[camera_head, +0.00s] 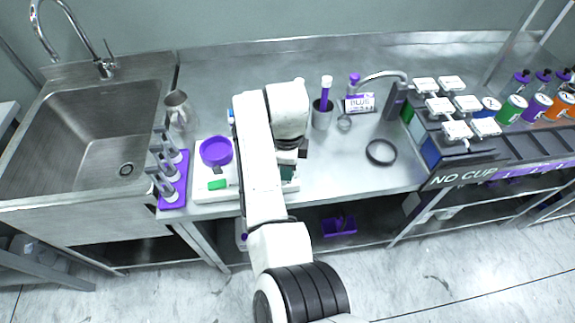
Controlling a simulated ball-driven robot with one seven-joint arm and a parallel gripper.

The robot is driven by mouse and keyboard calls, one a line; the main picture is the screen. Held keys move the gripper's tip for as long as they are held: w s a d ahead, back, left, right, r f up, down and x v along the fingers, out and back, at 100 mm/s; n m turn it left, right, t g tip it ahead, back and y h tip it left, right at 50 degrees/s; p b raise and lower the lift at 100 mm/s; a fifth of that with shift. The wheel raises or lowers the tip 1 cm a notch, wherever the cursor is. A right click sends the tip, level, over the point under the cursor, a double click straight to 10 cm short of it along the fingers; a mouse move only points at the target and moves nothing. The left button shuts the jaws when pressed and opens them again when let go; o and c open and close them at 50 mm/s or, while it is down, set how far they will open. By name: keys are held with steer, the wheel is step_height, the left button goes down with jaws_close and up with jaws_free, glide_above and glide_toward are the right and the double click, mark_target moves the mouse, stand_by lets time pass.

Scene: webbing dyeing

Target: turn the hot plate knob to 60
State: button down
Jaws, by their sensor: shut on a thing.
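The hot plate (204,194) is a white unit near the front edge of the steel counter, left of my arm. A round purple dish or plate top (216,151) is on it, and a small green display or label (217,184) shows on its front. My white arm reaches over the right part of the unit. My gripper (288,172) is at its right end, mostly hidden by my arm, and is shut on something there. The knob and any scale marks are hidden, so I cannot tell its setting.
A purple rack (174,196) with grey pieces stands left of the hot plate, beside a sink (70,135).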

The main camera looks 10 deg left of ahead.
steer(key=shift+r, duration=0.1)
steer(key=c, duration=0.9)
jaws_free()
step_height(320, 180, up, 11)
steer(key=b, duration=0.1)
steer(key=shift+f, duration=0.2)
